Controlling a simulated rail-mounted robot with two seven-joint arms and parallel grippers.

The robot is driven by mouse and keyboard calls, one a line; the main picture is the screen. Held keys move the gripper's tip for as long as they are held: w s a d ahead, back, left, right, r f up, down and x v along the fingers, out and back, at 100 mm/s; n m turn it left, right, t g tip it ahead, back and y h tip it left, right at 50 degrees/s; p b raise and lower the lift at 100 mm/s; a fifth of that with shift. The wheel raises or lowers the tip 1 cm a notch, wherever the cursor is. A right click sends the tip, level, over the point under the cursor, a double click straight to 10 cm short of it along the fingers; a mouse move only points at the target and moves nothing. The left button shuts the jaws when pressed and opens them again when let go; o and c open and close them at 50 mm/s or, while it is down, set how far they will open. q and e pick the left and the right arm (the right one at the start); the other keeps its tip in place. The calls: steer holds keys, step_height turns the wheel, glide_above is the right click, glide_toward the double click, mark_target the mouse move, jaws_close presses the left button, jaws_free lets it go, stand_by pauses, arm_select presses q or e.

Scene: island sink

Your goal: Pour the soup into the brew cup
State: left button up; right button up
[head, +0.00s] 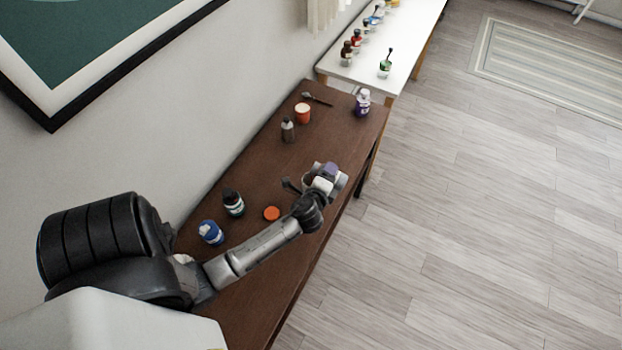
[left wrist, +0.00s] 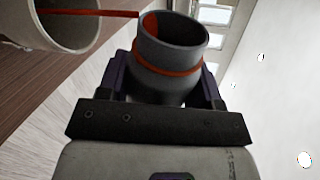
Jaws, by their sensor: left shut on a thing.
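My left gripper (head: 326,183) is above the right edge of the brown table and shut on a dark grey soup container (left wrist: 172,55) with an orange band. The container is tipped over; red soup shows at its mouth in the left wrist view. A thin red stream (left wrist: 105,14) runs from that mouth into a pale cup (left wrist: 75,38), likely the brew cup. The two are apart. In the head view the cup is partly hidden by my left gripper. My right gripper is not in view.
An orange lid (head: 272,213), a dark bottle (head: 233,203) and a blue-and-white jar (head: 211,232) are on the brown table (head: 255,170). An orange cup (head: 303,114), a grey bottle (head: 288,130) and a purple-and-white jar (head: 362,101) stand farther back. A white table (head: 400,60) holds several bottles.

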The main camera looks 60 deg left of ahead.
arm_select(q)
steer(key=shift+r, duration=0.1)
stand_by(0.3)
steer(key=shift+n, duration=0.4)
steer(key=shift+a+f, duration=0.1)
steer(key=shift+f, duration=0.15)
stand_by(0.8)
steer(key=shift+s+n+t+h, duration=0.1)
steer(key=shift+n+t+h, duration=0.2)
steer(key=shift+n, duration=0.1)
stand_by(0.3)
steer(key=shift+f, duration=0.15)
stand_by(0.4)
steer(key=shift+a, duration=0.1)
stand_by(0.5)
steer(key=shift+r+n, duration=0.25)
steer(key=shift+n, duration=0.15)
steer(key=shift+s+a+r+n+h+p, duration=0.15)
steer(key=shift+r+n+h+p, duration=0.15)
steer(key=shift+n+p, duration=0.25)
stand_by(0.4)
